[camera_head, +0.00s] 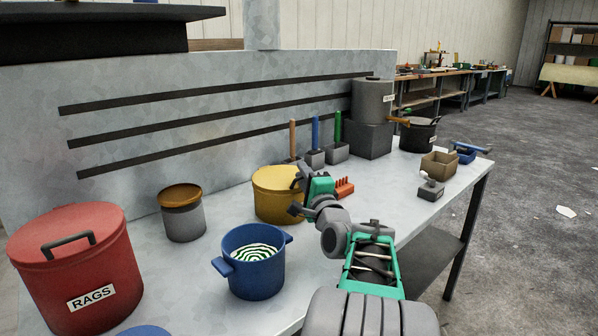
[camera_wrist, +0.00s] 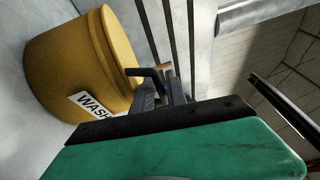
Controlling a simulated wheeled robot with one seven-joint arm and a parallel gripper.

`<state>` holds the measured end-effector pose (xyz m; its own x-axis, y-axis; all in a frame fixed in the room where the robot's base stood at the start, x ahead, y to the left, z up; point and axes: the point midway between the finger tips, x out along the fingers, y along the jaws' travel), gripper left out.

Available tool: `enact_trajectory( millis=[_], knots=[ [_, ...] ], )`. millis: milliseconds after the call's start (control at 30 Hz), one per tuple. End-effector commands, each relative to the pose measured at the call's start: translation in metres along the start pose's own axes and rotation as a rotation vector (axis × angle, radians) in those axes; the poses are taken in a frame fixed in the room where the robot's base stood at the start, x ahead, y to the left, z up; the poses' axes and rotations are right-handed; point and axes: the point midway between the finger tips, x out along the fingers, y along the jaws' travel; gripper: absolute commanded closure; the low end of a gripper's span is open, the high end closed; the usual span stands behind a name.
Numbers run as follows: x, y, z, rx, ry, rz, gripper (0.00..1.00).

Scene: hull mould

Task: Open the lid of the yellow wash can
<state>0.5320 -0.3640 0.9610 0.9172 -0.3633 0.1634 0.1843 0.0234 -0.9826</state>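The yellow wash can (camera_head: 275,195) stands on the bench, upright, its top covered by a yellow lid that looks shut. In the wrist view the can (camera_wrist: 65,65) appears turned on its side, with part of its WASH label (camera_wrist: 92,104) showing. A dark bent bar (camera_wrist: 147,73), which looks like the lid's handle, sticks out from the can's top. My gripper (camera_head: 298,191) is at the can's right side, close to that handle. In the wrist view my dark fingers (camera_wrist: 172,90) are at the bar, partly hidden by my green gripper body. I cannot tell whether they hold it.
A blue pot (camera_head: 256,278) stands in front of the can. A grey jar with an orange lid (camera_head: 182,220) and a red RAGS bin (camera_head: 75,270) stand left. Tools in grey holders (camera_head: 314,158) and an orange rack (camera_head: 344,188) are behind and right.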

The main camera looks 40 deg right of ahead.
Motion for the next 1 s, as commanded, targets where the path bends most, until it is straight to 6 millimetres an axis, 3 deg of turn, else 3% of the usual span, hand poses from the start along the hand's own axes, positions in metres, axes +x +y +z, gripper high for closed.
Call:
enact_trajectory(
  millis=[200, 367, 600, 1000],
  knots=[
    [0.018, 0.0, 0.001, 0.0, -0.002, 0.0, 0.82],
    [0.018, 0.0, 0.002, 0.0, -0.003, 0.0, 0.82],
    [0.018, 0.0, 0.003, 0.001, -0.004, 0.0, 1.0],
    [0.018, 0.0, 0.003, 0.001, -0.004, 0.0, 1.0]
  ],
)
